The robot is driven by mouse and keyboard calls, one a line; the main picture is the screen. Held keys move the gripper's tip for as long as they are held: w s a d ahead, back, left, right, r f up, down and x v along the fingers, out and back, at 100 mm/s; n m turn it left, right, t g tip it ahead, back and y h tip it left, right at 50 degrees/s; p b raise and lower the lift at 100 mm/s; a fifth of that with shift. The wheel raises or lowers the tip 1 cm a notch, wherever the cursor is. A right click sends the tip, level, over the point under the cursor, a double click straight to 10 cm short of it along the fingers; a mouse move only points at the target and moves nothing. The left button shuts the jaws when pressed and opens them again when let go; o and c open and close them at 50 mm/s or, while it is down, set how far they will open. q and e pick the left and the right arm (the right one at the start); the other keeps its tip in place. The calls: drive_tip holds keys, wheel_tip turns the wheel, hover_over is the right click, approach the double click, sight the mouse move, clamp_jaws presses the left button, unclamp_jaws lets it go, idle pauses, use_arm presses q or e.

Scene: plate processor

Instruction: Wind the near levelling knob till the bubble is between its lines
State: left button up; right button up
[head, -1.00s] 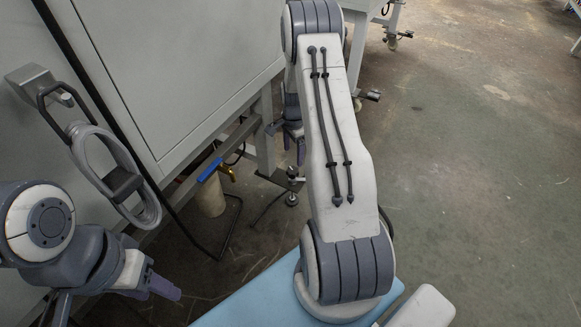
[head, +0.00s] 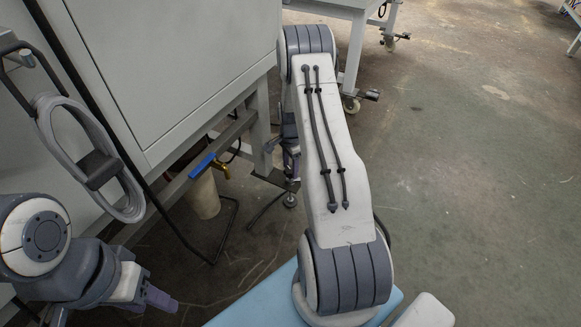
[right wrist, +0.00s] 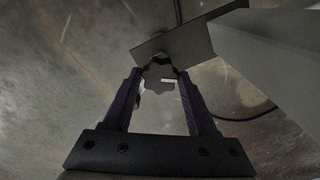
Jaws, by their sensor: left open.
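In the head view my right gripper (head: 291,164) is at the cabinet's lower corner, just above the levelling foot (head: 290,200), and partly hidden by my arm. My left gripper (head: 160,299) is open and empty at the lower left. The bubble and its lines are not visible.
The large grey cabinet (head: 180,70) fills the left, with a coiled hose (head: 125,205) on its side. A blue-handled valve (head: 202,165) sits above a pale container (head: 206,196) under the frame. Open floor (head: 470,180) lies to the right.

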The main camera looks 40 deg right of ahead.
drive_tip(key=c, duration=0.4)
drive_tip(key=shift+r+n+p, duration=0.2)
drive_tip(key=shift+n+p, duration=0.4)
drive_tip(key=shift+p, duration=0.3)
drive_tip(key=shift+n+p, duration=1.1)
drive_tip(key=shift+p, duration=0.15)
drive_tip(key=n+p, duration=0.2)
drive_tip(key=shift+n, duration=0.4)
drive_tip(key=shift+f+n+p, duration=0.15)
drive_tip(key=shift+n+p, duration=0.45)
drive_tip(key=shift+n, duration=0.2)
drive_tip(key=o, duration=1.4)
drive_tip(key=shift+c, duration=0.2)
drive_tip(key=shift+f, duration=0.1)
